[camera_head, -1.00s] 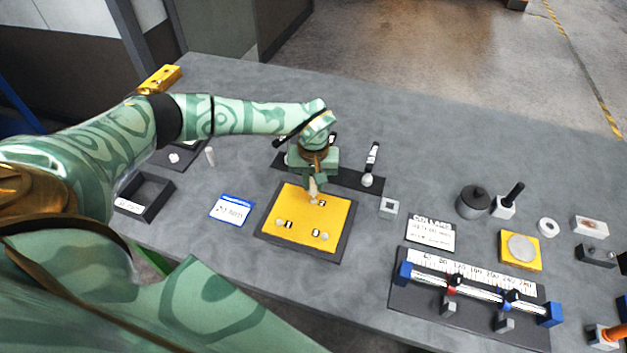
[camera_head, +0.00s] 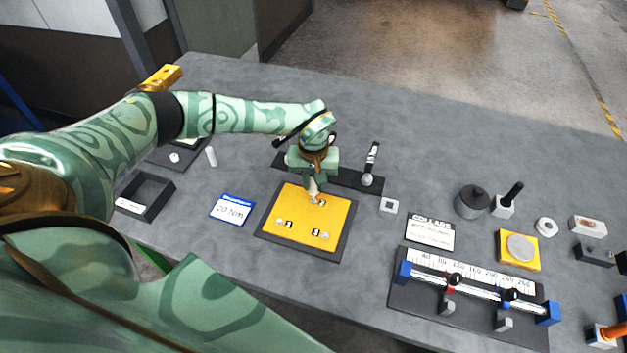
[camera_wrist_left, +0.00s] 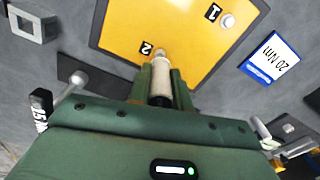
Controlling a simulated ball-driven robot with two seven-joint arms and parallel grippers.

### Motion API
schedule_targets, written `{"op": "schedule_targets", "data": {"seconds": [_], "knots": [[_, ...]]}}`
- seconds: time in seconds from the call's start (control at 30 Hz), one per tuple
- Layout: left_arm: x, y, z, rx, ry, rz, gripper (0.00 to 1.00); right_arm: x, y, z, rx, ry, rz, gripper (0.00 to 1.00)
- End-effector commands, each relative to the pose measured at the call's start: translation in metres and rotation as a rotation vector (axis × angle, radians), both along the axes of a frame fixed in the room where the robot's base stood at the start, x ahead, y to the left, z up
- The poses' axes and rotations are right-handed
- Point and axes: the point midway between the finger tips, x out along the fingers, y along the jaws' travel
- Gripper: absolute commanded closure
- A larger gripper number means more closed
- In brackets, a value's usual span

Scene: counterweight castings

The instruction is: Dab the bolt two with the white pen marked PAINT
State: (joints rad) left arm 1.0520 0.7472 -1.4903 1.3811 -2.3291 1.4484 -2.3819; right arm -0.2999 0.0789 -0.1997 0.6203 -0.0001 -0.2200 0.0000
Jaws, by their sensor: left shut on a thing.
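My left gripper (camera_head: 313,181) is shut on a pale, whitish pen (camera_wrist_left: 161,80), held pointing down over the yellow plate (camera_head: 300,222). Its marking is hidden by the fingers and the view angle. In the left wrist view, the gripper (camera_wrist_left: 161,84) holds the pen with its far end at bolt two (camera_wrist_left: 160,52), a small light knob beside the label 2. I cannot tell whether the tip touches it. Bolt one (camera_wrist_left: 227,20) stands beside its label 1 on the same plate. My right gripper is in neither view.
A dark holder (camera_head: 345,180) behind the plate carries another black-and-white tool (camera_head: 372,160). A blue-edged 20 Nm card (camera_head: 232,209) and an open black tray (camera_head: 147,197) lie to the left.

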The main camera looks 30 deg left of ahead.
Motion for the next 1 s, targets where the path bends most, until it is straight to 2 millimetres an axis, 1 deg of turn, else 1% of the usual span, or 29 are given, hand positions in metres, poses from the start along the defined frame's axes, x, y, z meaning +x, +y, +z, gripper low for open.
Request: {"op": "schedule_targets", "data": {"seconds": [1.0], "knots": [[0.0,0.0,-0.0077,0.0,0.0,0.0,0.97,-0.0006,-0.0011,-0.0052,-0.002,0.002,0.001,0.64]]}}
